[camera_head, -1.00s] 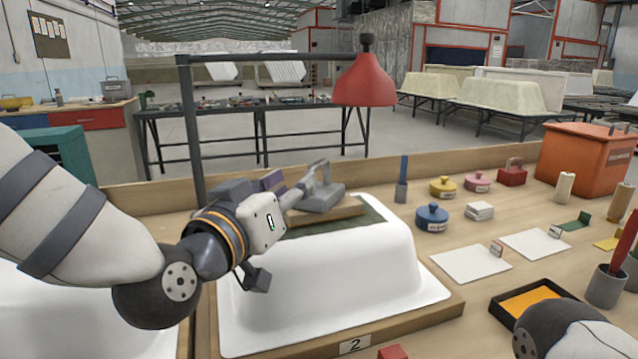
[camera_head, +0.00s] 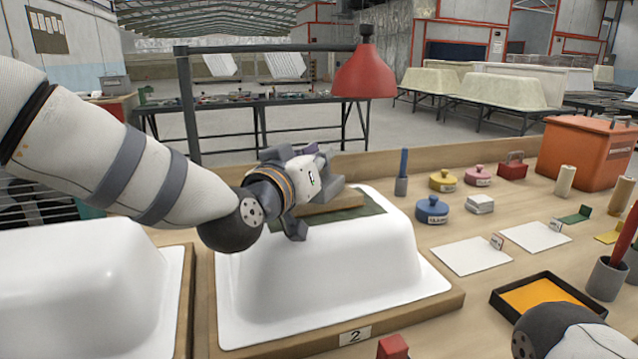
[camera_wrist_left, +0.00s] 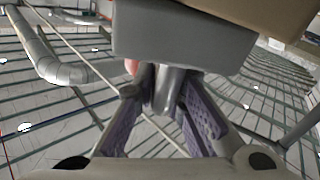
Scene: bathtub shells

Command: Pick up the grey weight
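The grey weight (camera_head: 337,188) sits at the far end of the middle white tub shell (camera_head: 320,270), by a wooden block (camera_head: 330,205). My left gripper (camera_head: 324,172) reaches in from the left and hides much of it. In the left wrist view the weight's grey body (camera_wrist_left: 185,45) fills the top, and its handle (camera_wrist_left: 167,92) lies between my two purple-padded fingers. The fingertips are close to the handle on both sides; whether they press on it is unclear. My right gripper is out of view; only part of that arm shows at the lower right.
A red lamp (camera_head: 365,75) hangs behind on a dark frame (camera_head: 187,110). Coloured weights, white cards and an orange box (camera_head: 585,152) stand on the bench to the right. A black tray (camera_head: 545,283) lies near my right arm. Another white shell (camera_head: 80,285) is at left.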

